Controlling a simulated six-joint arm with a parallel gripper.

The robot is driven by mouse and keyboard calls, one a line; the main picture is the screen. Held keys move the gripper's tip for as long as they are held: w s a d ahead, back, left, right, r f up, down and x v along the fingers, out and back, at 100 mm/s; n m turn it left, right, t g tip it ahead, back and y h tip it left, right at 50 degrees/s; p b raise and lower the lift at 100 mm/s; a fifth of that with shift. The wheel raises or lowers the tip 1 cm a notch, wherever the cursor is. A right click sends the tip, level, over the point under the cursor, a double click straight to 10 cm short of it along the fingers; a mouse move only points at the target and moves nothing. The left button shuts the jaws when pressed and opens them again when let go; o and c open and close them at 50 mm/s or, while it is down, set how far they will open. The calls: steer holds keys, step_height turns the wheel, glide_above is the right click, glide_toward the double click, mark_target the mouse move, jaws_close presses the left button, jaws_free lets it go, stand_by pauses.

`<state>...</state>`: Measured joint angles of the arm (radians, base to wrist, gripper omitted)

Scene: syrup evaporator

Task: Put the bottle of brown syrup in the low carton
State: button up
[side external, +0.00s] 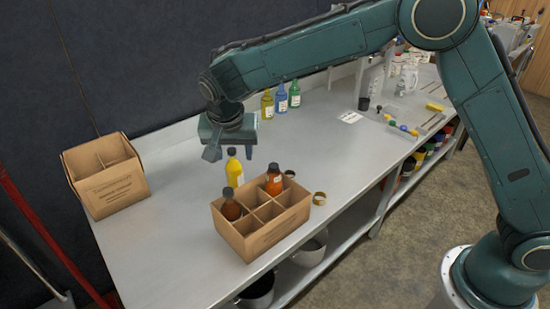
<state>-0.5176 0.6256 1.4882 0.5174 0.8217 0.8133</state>
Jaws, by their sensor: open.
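The low carton (279,231) is a brown divided box on the grey table. A bottle of dark brown syrup (231,208) with a dark cap stands upright in a compartment at its left end. An orange-red bottle (273,183) with a pale label stands in a compartment at its back right. Several other compartments look empty. A yellow bottle (235,172) stands on the table just behind the carton. My gripper (230,152) is open and empty, pointing down above the yellow bottle and up behind the brown bottle.
A taller divided carton (110,190) stands at the table's left. Yellow, blue and green bottles (281,100) stand along the back. A brass-coloured ring (319,198) lies right of the low carton. Small tools lie farther right. The table's front left is clear.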

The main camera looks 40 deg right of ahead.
steer(key=s+d+r+n+t+y, duration=0.15)
steer(key=s+d+r+n, duration=0.25)
steer(key=s+d+r, duration=1.05)
steer(key=s+d+f+n, duration=0.1)
steer(key=s+d+n, duration=0.1)
steer(key=s, duration=0.7)
steer(key=s+d+f+n+y, duration=0.1)
steer(key=s+n, duration=0.1)
steer(key=s, duration=0.8)
steer(key=shift+s+d+t, duration=0.25)
steer(key=shift+d+t, duration=0.15)
steer(key=shift+t, duration=0.05)
